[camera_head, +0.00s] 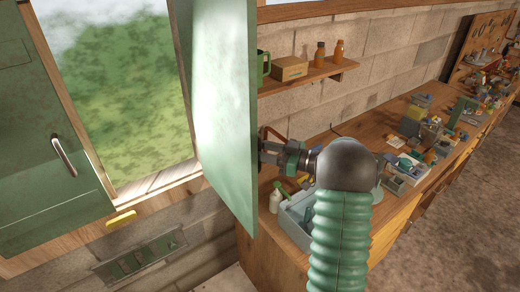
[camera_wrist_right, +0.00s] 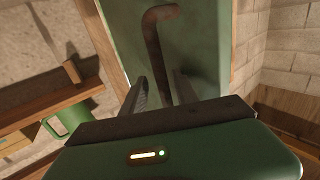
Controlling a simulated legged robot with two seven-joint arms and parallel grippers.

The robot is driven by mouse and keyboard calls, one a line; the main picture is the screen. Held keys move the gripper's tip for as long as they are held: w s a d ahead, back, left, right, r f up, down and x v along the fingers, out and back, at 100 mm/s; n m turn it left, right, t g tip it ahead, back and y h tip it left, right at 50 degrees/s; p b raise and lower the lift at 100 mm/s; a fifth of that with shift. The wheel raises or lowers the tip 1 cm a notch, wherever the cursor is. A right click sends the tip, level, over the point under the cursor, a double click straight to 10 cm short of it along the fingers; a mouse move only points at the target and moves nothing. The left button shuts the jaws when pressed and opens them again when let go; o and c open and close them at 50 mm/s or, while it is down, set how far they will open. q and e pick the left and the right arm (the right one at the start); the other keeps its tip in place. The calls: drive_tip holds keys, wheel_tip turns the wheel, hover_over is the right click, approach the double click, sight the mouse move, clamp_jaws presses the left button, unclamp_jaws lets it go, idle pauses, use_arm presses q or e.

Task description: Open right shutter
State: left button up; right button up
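The right shutter (camera_head: 228,95) is a green panel swung out from the window, standing nearly edge-on in the head view. Its brown bar handle (camera_wrist_right: 158,45) shows in the wrist view on the panel's face. My right gripper (camera_head: 272,150) is at the right side of this shutter, partly hidden behind its edge in the head view. In the wrist view the fingers of my right gripper (camera_wrist_right: 160,92) are apart, with the lower part of the handle between them; contact is unclear. The left shutter (camera_head: 40,140), with a metal handle (camera_head: 63,155), is at the left. My left gripper is out of view.
Greenery shows through the window opening (camera_head: 120,95). A wall shelf (camera_head: 305,76) with a green mug (camera_head: 263,68), a box and bottles is right of the shutter. A cluttered workbench (camera_head: 395,135) runs along the wall, with a pale blue bin (camera_head: 292,222) near my right arm. Bare floor lies at lower right.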

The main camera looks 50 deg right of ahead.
drive_tip(key=shift+s+a+r, duration=0.15)
drive_tip(key=shift+a, duration=0.1)
drive_tip(key=shift+s, duration=0.15)
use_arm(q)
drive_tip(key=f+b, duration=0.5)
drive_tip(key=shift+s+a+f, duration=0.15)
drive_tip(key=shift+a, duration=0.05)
use_arm(e)
drive_tip(key=v, duration=1.6)
drive_tip(key=shift+s+d, duration=0.15)
drive_tip(key=shift+s, duration=0.05)
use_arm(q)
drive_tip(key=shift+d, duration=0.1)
use_arm(e)
drive_tip(key=shift+d, duration=0.15)
